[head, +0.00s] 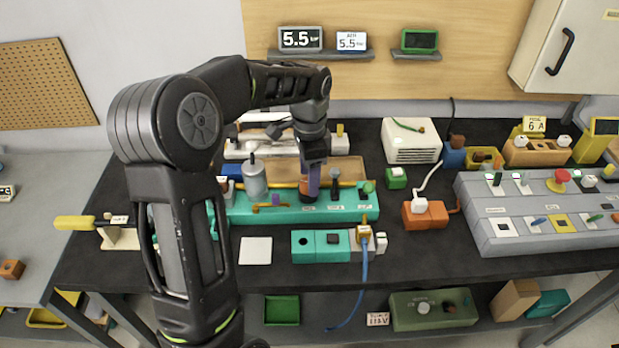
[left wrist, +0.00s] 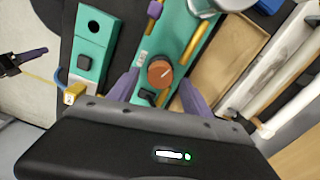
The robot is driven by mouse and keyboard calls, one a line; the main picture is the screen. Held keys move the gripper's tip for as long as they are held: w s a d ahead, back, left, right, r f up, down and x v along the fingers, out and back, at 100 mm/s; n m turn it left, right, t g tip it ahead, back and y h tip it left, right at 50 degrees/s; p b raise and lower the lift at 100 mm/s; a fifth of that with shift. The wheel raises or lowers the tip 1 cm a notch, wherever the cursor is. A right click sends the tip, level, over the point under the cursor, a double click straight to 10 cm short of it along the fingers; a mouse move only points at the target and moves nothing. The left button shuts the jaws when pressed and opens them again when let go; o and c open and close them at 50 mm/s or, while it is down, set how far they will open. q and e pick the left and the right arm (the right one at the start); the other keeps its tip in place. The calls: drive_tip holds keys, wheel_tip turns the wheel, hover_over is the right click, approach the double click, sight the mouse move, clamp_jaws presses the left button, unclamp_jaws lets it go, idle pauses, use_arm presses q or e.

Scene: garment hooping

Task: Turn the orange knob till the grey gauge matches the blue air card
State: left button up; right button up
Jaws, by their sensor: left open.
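The grey gauge (head: 300,39) on the back wall shelf reads 5.5 bar. The blue air card (head: 352,41) beside it also reads 5.5. The orange knob (left wrist: 160,72) sits on the teal panel (left wrist: 181,30), with a pale pointer mark on its face. In the head view the knob is mostly hidden by my left gripper (head: 311,183), which points down over it. In the left wrist view my left gripper's purple fingers (left wrist: 158,88) are open, one on each side of the knob; contact cannot be told. A dark purple-fingered gripper, apparently my right (left wrist: 28,58), shows at the left edge there.
A grey cylinder (head: 254,178) and a yellow pipe stand by the knob on the teal panel (head: 235,213). A teal box (head: 308,243) with a blue cable is in front. A grey control panel (head: 490,225) is at right. A green display (head: 419,40) is on another shelf.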

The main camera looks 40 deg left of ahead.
use_arm(q)
wheel_tip(320, 180, up, 7)
drive_tip(key=shift+f+b, duration=0.15)
drive_tip(key=shift+b, duration=0.15)
idle(0.5)
